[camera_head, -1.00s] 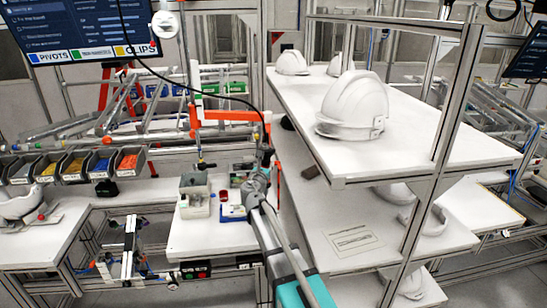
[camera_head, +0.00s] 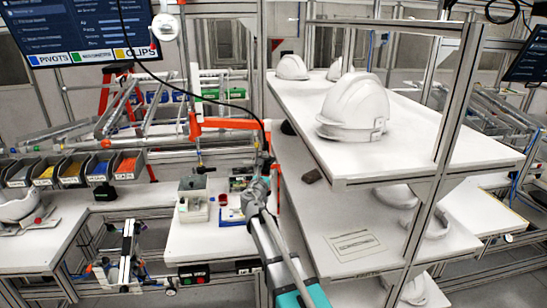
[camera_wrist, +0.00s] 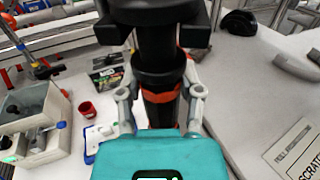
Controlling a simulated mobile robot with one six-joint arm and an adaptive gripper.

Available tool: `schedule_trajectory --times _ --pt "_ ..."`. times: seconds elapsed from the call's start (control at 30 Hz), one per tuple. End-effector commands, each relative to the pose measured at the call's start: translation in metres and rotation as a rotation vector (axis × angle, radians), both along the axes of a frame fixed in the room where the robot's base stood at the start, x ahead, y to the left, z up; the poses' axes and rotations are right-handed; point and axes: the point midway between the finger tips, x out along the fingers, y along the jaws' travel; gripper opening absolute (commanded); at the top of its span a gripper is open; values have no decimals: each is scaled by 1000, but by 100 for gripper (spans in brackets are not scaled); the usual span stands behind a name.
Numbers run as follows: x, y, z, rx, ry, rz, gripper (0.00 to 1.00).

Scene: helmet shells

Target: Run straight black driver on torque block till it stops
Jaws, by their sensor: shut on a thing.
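My gripper (camera_wrist: 161,92) is shut around a dark upright driver with orange bands (camera_wrist: 158,68); a finger shows on each side of it in the wrist view. The driver's lower end is hidden behind the teal part of my arm. In the head view my gripper (camera_head: 259,190) is over the right end of the small white table (camera_head: 205,245). A dark box with a green-edged label (camera_wrist: 107,76) stands left of the driver. I cannot tell whether it is the torque block, or whether the driver touches anything.
A grey bin (camera_head: 194,203), a red cup (camera_wrist: 86,109) and a blue-and-white item (camera_wrist: 98,136) are left of my gripper. A white shelf (camera_head: 410,150) with helmet shells (camera_head: 354,105) rises close on the right. An orange bracket (camera_head: 225,124) and a hanging cable are near the arm.

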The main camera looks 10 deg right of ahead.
Motion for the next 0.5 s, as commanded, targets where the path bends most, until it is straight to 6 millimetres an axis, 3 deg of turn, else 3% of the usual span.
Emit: schedule_trajectory --times 0.5 --pt "0 0 -23 0 0 0 0"
